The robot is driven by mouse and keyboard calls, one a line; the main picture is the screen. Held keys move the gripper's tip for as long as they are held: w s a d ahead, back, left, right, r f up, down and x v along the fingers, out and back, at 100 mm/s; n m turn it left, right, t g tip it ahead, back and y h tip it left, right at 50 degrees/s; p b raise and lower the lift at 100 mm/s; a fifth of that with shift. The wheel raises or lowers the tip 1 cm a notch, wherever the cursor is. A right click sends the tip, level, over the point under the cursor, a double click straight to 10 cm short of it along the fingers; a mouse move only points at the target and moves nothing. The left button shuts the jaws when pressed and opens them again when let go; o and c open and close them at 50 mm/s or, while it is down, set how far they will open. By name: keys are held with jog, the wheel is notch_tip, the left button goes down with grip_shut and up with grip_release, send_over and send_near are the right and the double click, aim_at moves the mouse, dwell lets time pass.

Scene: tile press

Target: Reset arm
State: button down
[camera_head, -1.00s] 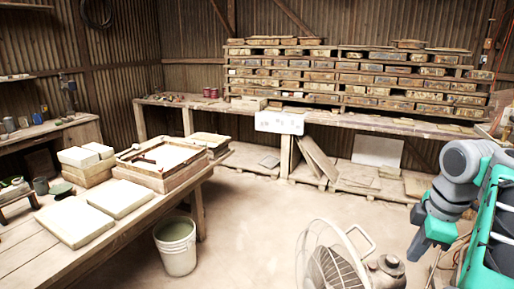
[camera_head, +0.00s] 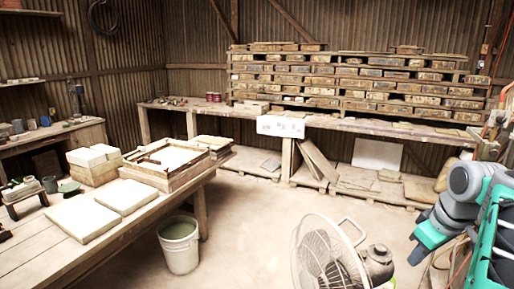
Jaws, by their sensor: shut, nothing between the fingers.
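My arm is at the right edge of the camera_head view, with grey joints and teal parts. Its lower teal end, which looks like my gripper (camera_head: 427,243), hangs in the air over the floor, to the right of the white fan. It is shut with nothing held. The fingers are small and hard to make out. It is apart from the tables, the tiles and the fan.
A white fan (camera_head: 328,255) stands at the front centre, beside a dark metal canister (camera_head: 378,265). A white bucket (camera_head: 179,247) stands by the left worktable (camera_head: 140,222), which bears pale tiles (camera_head: 82,217) and a framed mould (camera_head: 152,176). Open floor (camera_head: 255,215) lies between the tables.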

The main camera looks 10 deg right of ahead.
jog(key=s+a+f+m+g, duration=0.1)
jog(key=s+a+f+m, duration=0.15)
jog(key=f+m, duration=0.3)
jog(key=s+a+f+m, duration=0.2)
jog(key=s+f+m, duration=0.1)
jog(key=f+m, duration=0.3)
jog(key=s+a+f+n, duration=0.2)
jog(key=a+f+n, duration=0.2)
jog(key=a, duration=0.8)
jog(key=w+a+r+n, duration=0.1)
jog(key=a+n, duration=0.1)
jog(key=a, duration=0.4)
jog(key=w+a+r+n+t, duration=0.1)
jog(key=w+a+r+n, duration=0.1)
jog(key=a, duration=0.4)
jog(key=shift+r+n, duration=0.3)
jog(key=shift+n, duration=0.15)
